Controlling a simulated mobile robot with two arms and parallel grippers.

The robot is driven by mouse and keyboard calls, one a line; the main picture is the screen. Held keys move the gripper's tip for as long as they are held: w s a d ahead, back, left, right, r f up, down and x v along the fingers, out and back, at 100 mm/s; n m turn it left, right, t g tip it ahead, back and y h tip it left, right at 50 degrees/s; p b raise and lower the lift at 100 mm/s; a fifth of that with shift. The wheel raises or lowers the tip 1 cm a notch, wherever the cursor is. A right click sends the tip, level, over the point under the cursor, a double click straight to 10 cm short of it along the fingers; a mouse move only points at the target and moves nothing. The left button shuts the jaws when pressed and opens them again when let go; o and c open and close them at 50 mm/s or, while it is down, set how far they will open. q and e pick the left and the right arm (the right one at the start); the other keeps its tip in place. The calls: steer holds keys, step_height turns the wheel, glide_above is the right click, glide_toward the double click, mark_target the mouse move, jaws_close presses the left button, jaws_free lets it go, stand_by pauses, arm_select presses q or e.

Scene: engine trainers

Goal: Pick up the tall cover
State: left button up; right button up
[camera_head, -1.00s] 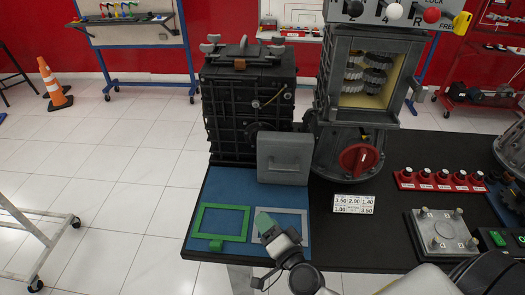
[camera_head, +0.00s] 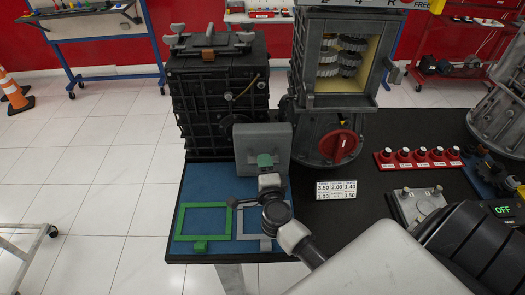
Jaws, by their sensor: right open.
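A light grey square cover (camera_head: 281,141), which looks like the tall cover, stands upright at the back of the blue mat, in front of the black finned housing (camera_head: 205,115). The gripper is open. I cannot tell whether it touches the cover, and the gripper hides part of the cover's lower edge. My left gripper is not in view.
The blue mat (camera_head: 195,190) bears a green frame (camera_head: 177,224) at left and a grey frame (camera_head: 240,220) partly under my arm. A gearbox with a red knob (camera_head: 338,146) stands close on the right. Red-based buttons (camera_head: 415,160) line the black bench.

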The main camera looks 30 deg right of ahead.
mark_target(250, 140)
steer(key=x, duration=0.3)
steer(key=shift+w+d+f, duration=0.15)
steer(key=shift+w, duration=0.2)
jaws_close()
